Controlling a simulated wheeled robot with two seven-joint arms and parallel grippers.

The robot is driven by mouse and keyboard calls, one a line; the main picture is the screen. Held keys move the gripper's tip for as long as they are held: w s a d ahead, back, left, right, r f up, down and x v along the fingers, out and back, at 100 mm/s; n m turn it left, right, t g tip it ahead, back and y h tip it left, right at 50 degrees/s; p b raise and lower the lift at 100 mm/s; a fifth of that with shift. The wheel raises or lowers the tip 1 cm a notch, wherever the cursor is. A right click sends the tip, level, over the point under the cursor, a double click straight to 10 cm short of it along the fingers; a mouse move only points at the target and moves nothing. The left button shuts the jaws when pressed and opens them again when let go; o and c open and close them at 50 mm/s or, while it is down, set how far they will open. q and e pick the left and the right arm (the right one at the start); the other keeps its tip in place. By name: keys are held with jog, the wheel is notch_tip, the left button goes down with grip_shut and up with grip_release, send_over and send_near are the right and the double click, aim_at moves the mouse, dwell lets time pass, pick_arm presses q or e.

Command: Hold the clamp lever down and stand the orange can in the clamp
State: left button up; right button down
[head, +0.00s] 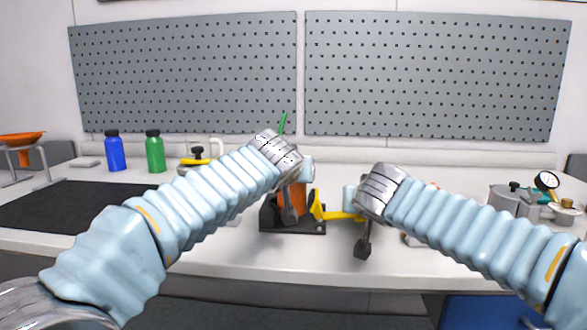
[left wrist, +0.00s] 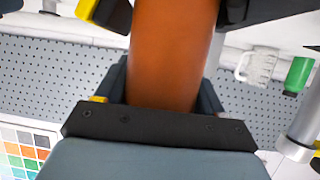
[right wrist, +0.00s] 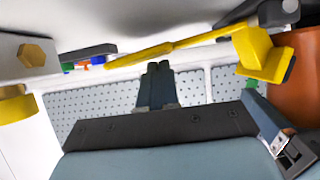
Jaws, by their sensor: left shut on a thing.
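The orange can (head: 297,200) is upright at the dark clamp base (head: 270,226) in the head view. It fills the middle of the left wrist view (left wrist: 170,50). My left gripper (head: 290,213) is shut on it. My fingers and wrist hide part of the can, and I cannot tell if its bottom rests on the base. The yellow clamp lever (head: 340,216) sticks out to the right of the base and crosses the right wrist view (right wrist: 165,47). My right gripper (right wrist: 157,85) has its fingers together beside the lever; I cannot tell whether they touch it.
A blue bottle (head: 114,152) and a green bottle (head: 155,152) stand at the back left beside a dark mat (head: 60,205). A metal pot with a gauge (head: 510,200) is at the right. Pegboards (head: 190,75) line the wall. The front table strip is clear.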

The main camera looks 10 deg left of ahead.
pick_arm(q)
jog(key=shift+f, duration=0.45)
pick_arm(e)
jog(key=shift+f, duration=0.1)
pick_arm(q)
jog(key=shift+f, duration=0.35)
